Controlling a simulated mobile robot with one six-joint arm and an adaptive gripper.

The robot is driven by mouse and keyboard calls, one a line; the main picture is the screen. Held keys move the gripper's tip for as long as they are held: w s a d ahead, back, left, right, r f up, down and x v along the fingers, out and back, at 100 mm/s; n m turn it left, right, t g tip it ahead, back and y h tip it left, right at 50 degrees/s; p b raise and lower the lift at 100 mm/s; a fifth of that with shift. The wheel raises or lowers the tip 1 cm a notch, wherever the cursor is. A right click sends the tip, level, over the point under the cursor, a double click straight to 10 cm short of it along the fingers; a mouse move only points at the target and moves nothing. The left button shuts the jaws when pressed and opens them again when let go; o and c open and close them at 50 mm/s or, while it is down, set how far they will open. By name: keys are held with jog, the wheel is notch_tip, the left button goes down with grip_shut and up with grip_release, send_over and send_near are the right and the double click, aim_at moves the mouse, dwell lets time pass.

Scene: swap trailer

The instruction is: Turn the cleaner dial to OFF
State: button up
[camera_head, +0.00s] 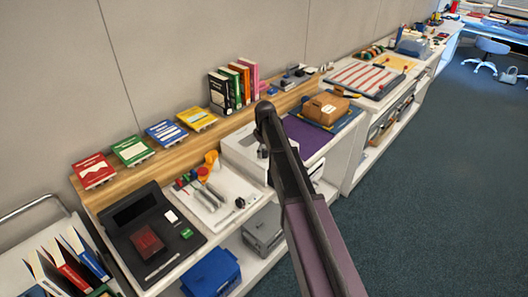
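I cannot make out a cleaner dial or any OFF marking at this size. A white box-like unit (238,149) stands on the counter behind my arm. A small dark part shows on or near it, partly covered by my arm, and I cannot tell whether it is a knob. My arm rises from the bottom of the view and crosses in front of the counter. Its dark upper end is near the shelf's front edge. No gripper fingers can be made out.
A black tray (133,262) and a white board with small tools (212,205) lie left of the unit. Books line the wooden shelf (165,155). A cardboard box (324,108) is to the right. A blue bin (212,274) sits below. Open floor (430,200) lies right.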

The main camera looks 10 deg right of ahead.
aim_at(265, 152)
jog(key=shift+a+m, duration=0.1)
jog(key=shift+m, duration=0.3)
dwell(0.3)
jog(key=m, duration=1.1)
jog(key=shift+t, duration=0.3)
jog(key=m, duration=1.2)
notch_tip(265, 152, up, 14)
jog(key=p, duration=1.4)
jog(key=s+f+n+b, duration=0.5)
jog(key=s, duration=0.5)
jog(key=s+f+n+b, duration=0.4)
jog(key=s+f+b, duration=0.1)
jog(key=s, duration=0.5)
jog(key=s+f+n+b, duration=0.5)
jog(key=s, duration=0.4)
jog(key=shift+s+d+f+n, duration=0.25)
jog(key=shift+s+n, duration=0.05)
jog(key=shift+s, duration=0.1)
